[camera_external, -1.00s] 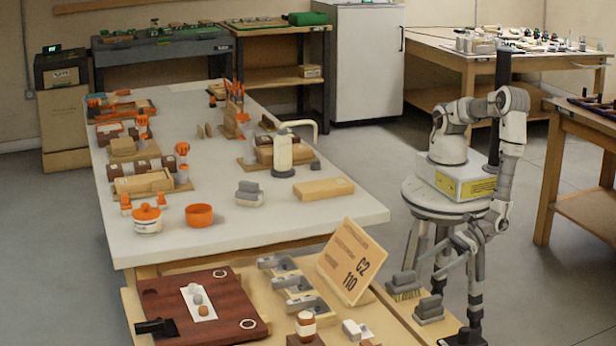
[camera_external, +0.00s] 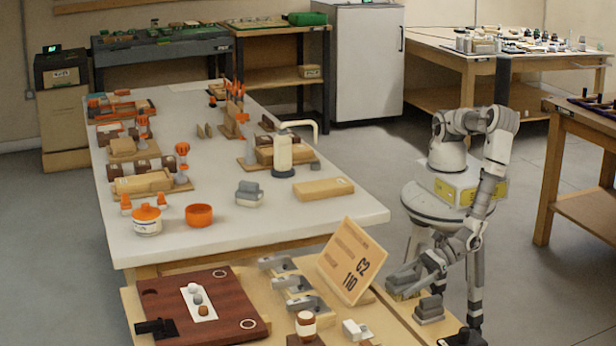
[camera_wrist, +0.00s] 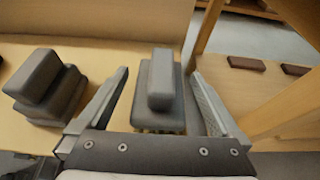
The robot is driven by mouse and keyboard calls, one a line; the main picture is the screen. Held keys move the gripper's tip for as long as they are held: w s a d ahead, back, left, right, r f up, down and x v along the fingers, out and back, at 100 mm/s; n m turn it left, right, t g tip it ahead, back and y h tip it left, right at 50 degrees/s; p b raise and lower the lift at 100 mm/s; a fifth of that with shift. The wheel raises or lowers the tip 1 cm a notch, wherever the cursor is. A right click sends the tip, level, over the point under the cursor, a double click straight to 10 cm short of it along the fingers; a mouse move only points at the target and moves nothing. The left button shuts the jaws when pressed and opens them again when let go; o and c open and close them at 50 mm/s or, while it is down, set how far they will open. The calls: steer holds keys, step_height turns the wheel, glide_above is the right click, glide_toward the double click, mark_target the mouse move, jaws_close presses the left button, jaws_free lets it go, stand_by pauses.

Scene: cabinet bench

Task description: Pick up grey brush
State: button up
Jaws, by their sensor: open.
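The grey brush (camera_wrist: 161,100) has a raised grey grip on a wider grey block. In the wrist view it lies between the two fingers of my gripper (camera_wrist: 159,76), with a gap on each side. In the external view the brush (camera_external: 403,284) sits on the front wooden bench beside the slanted sign, partly hidden by my gripper (camera_external: 412,277). My gripper is open and reaches low over it from the right. Its bristles are mostly hidden now.
A similar stepped grey block (camera_external: 429,309) stands close to the brush, and it shows at the left in the wrist view (camera_wrist: 45,88). The slanted C2 110 sign (camera_external: 350,262) rises behind. Grey holders (camera_external: 291,284) and a brown-white jar (camera_external: 306,326) share the bench.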

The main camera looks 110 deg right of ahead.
steer(key=c, duration=1.5)
steer(key=shift+r, duration=0.1)
